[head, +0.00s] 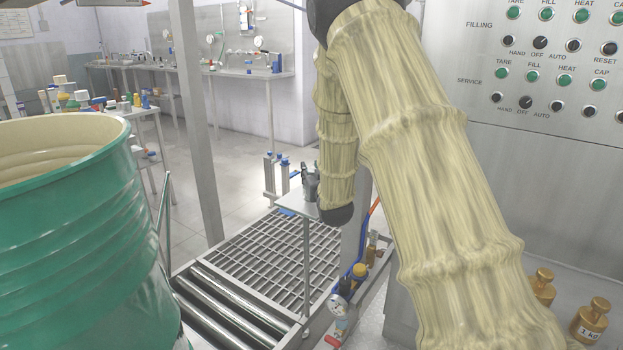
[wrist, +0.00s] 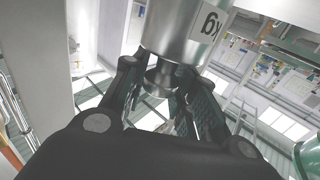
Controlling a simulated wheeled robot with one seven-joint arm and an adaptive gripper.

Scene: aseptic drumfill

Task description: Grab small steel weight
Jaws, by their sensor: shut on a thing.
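In the wrist view, my gripper (wrist: 165,95) is shut on a steel weight (wrist: 180,30). The weight is a shiny silver cylinder with a narrower neck, and the fingers close around that neck. Part of a "kg" marking shows on its side, upside down in this view; any number is out of sight. The weight's wide body reaches past the top edge of the picture. In the head view my sleeved arm crosses the middle, and the weight cannot be made out there.
Brass weights (head: 590,320) stand at the lower right, below the control panel (head: 545,60). A large green drum (head: 75,230) fills the left. A roller conveyor (head: 225,315) and a metal grating (head: 270,255) lie in the middle. A small stand (head: 298,203) rises near the grating.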

